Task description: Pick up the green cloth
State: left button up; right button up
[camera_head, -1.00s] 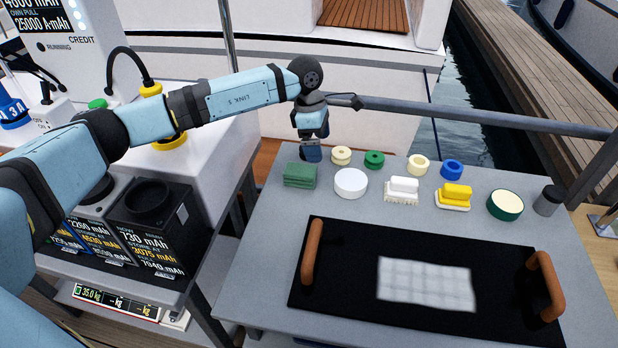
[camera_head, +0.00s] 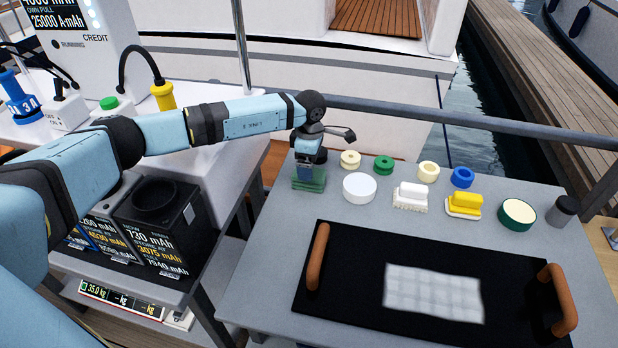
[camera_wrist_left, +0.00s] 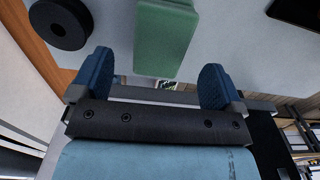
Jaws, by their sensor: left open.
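The green cloth (camera_head: 310,187) is a folded block at the back left of the grey table, partly hidden behind my left gripper (camera_head: 309,170). In the left wrist view the cloth (camera_wrist_left: 166,30) shows ahead of and between the two blue fingers. My left gripper (camera_wrist_left: 157,66) is open and empty, with the fingers apart to either side of the cloth's line. In the head view it hangs just over the cloth; I cannot tell whether it touches. My right gripper is not in view.
A white round tub (camera_head: 360,188) and a cream ring (camera_head: 350,159) stand close right of the cloth. Brushes and more rings continue to the right. A dark round piece (camera_wrist_left: 60,23) lies left of the cloth in the wrist view. A black tray (camera_head: 350,290) fills the front.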

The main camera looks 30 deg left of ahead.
pick_arm(q)
notch_tip(320, 180, down, 4)
jog(key=shift+a+r, duration=0.1)
jog(key=shift+r, duration=0.15)
jog(key=c, duration=1)
jog(key=shift+r, duration=0.1)
notch_tip(320, 180, up, 20)
jog(key=shift+b, duration=0.45)
jog(key=shift+o, duration=0.8)
jog(key=shift+c, duration=0.5)
